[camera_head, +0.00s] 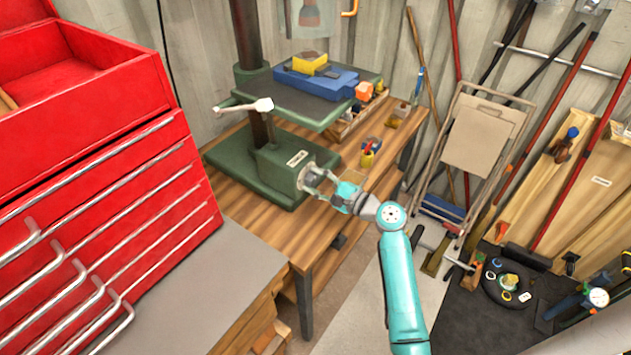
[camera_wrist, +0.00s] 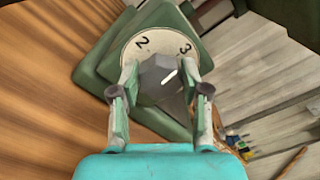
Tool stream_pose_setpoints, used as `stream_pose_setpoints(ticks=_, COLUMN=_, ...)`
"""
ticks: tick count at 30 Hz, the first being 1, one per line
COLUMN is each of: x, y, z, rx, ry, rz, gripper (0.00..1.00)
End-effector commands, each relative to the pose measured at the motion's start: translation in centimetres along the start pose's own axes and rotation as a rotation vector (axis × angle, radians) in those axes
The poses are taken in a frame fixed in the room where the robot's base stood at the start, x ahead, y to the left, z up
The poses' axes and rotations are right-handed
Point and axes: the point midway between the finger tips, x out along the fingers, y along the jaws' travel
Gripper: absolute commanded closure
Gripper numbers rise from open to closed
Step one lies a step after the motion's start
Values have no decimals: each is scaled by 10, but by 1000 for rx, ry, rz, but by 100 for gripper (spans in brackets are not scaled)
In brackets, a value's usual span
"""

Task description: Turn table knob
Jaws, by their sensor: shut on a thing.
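The knob (camera_wrist: 160,80) is a grey faceted piece with a white pointer line, on a pale round dial (camera_wrist: 136,47) marked 2 and 3. In the wrist view the pointer line slants toward the 3. The dial is on the front of the green drill press base (camera_head: 272,172), which stands on the wooden workbench; the dial also shows in the head view (camera_head: 304,174). My gripper (camera_wrist: 160,92) is shut on the knob, with one finger on each side of it. In the head view my gripper (camera_head: 318,181) hides most of the knob.
The wooden workbench (camera_head: 240,170) runs under the press. A green press table (camera_head: 310,105) holds a blue vise. Small coloured items (camera_head: 370,148) stand right of the base. A red tool chest (camera_head: 110,170) is at left. A folded stool (camera_head: 478,140) leans at right.

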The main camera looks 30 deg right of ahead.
Motion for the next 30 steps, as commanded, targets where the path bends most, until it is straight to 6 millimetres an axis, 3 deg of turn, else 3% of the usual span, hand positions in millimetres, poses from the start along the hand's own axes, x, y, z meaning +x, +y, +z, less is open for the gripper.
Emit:
stream_pose_setpoints(ticks=10, x=0, y=0, z=-1, rx=146, ry=2, rz=1, gripper=89)
stream_pose_setpoints(ticks=27, x=0, y=0, z=-1, rx=173, ry=3, rz=1, gripper=89)
stream_pose_setpoints(ticks=28, x=0, y=0, z=-1, rx=173, ry=3, rz=1, gripper=47)
stream_pose_setpoints(ticks=30, x=0, y=0, z=-1, rx=173, ry=2, rz=1, gripper=30)
